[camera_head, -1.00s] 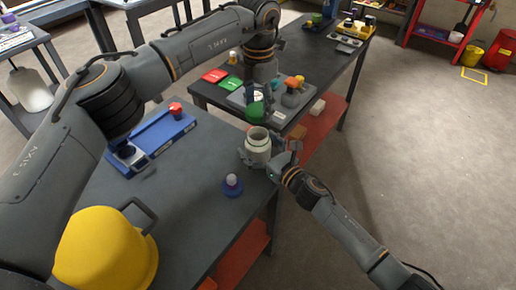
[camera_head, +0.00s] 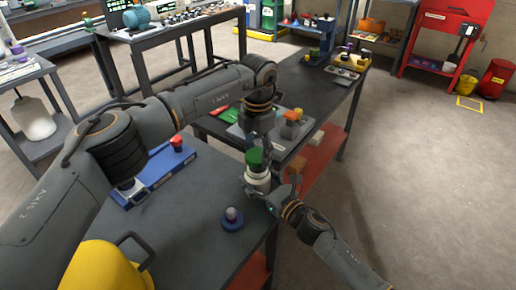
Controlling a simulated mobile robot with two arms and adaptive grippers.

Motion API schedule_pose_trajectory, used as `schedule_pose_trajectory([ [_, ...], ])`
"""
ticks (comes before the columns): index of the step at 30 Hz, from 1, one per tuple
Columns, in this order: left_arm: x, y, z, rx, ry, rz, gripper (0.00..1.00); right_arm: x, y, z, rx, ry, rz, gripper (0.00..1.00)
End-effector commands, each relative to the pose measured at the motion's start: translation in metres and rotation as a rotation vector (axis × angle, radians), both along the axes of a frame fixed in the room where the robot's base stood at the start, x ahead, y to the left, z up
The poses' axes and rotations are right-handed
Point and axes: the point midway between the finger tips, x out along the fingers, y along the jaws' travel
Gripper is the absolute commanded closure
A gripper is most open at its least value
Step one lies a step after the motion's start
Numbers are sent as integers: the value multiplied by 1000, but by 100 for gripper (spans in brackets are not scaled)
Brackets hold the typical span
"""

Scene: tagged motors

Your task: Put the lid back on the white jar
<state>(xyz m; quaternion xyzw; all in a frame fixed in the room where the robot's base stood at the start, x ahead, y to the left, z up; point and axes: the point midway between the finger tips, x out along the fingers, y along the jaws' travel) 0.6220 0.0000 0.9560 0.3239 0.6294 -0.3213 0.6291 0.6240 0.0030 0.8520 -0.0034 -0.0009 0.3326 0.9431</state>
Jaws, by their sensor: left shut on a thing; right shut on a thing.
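The white jar (camera_head: 257,179) stands upright near the right edge of the near grey table (camera_head: 185,225). My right gripper (camera_head: 259,188) is shut around the jar's lower body from the right. The green lid (camera_head: 254,158) is held level by my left gripper (camera_head: 257,148), which points down from above and is shut on it. The lid is directly over the jar's mouth and hides the opening. I cannot tell whether it rests on the rim or is slightly above it.
A blue tray with a red knob (camera_head: 177,142) lies left of the jar. A small blue-based item with a grey knob (camera_head: 232,217) stands in front of it. A yellow helmet (camera_head: 105,266) is at near left. A second table with coloured parts (camera_head: 291,117) is behind.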

Motion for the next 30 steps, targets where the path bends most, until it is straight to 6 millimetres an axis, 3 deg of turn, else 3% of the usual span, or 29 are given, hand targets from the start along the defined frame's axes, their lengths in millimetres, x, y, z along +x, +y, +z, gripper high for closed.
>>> schedule_pose_trajectory([
  [3,0,0,-8,-1,-1,-1,51,0,0,0,0,0,0,89],
  [17,0,0,-8,-1,-1,-1,51,0,0,0,-1,1,0,89],
  [30,0,-1,-25,-1,0,-2,51,0,0,0,-1,1,0,89],
])
